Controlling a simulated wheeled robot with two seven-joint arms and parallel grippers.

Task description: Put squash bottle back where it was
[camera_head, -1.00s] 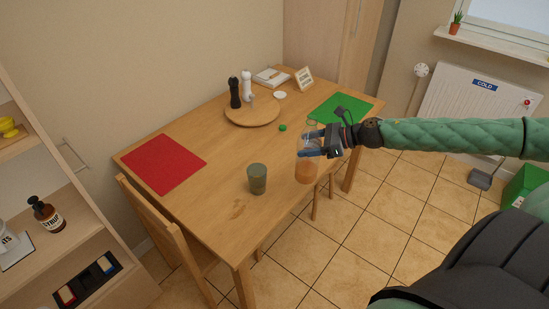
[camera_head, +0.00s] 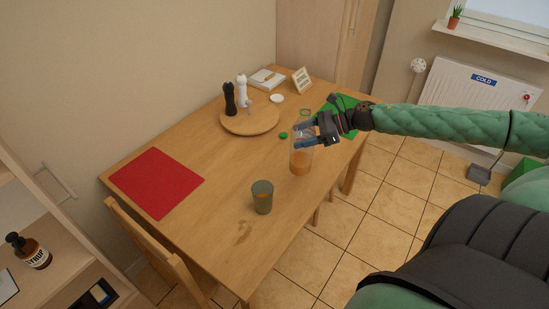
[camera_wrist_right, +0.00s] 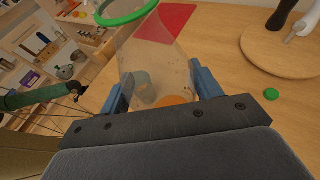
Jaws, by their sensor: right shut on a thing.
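The squash bottle (camera_head: 300,161) is clear, with orange liquid low inside and a green ring at its open top. My right gripper (camera_head: 305,137) is shut on its upper part. The bottle looks roughly upright over the table's right edge; I cannot tell whether its base touches the table. In the right wrist view the bottle (camera_wrist_right: 158,62) stands between the blue fingers of the right gripper (camera_wrist_right: 162,92). A small green cap (camera_head: 283,135) lies on the table. A grey-green cup (camera_head: 262,198) with something orange inside stands nearer. My left gripper (camera_wrist_right: 75,90) seems to show small in the wrist view.
The wooden table (camera_head: 215,215) carries a red mat (camera_head: 157,182), a green mat (camera_head: 332,108) and a round board (camera_head: 250,121) with black and white mills. A small white dish (camera_head: 277,98) sits behind. A chair (camera_head: 150,245) is at the near left. The table's middle is mostly clear.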

